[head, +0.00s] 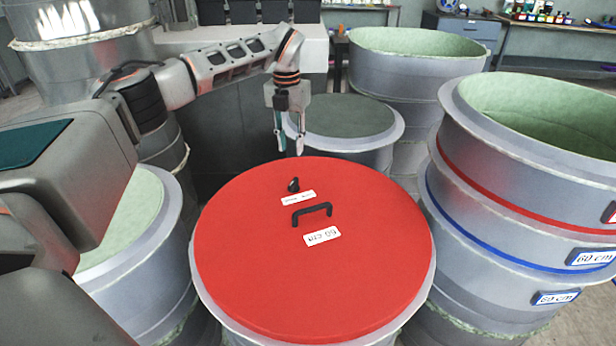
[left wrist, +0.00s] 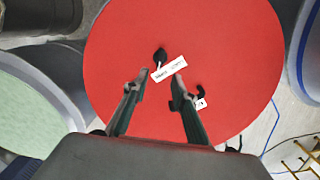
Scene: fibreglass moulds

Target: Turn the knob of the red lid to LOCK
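The red lid (head: 330,285) lies on a grey drum in the middle of the head view and fills much of the left wrist view (left wrist: 230,45). Its small black knob (head: 293,185) stands near the far side, beside a white label (head: 298,198) too small to read. The knob shows in the left wrist view (left wrist: 160,56) beyond the fingertips. A black handle (head: 312,211) and a "60 cm" label (head: 322,236) are nearer me. My left gripper (head: 290,152) points down, open and empty, above the lid's far edge and apart from the knob. My right gripper is not visible.
Stacked grey moulds with red and blue bands (head: 505,205) stand close on the right. A pale green-lined mould (head: 125,225) is at the left. A lower drum (head: 345,118) stands behind the lid. The space above the lid is clear.

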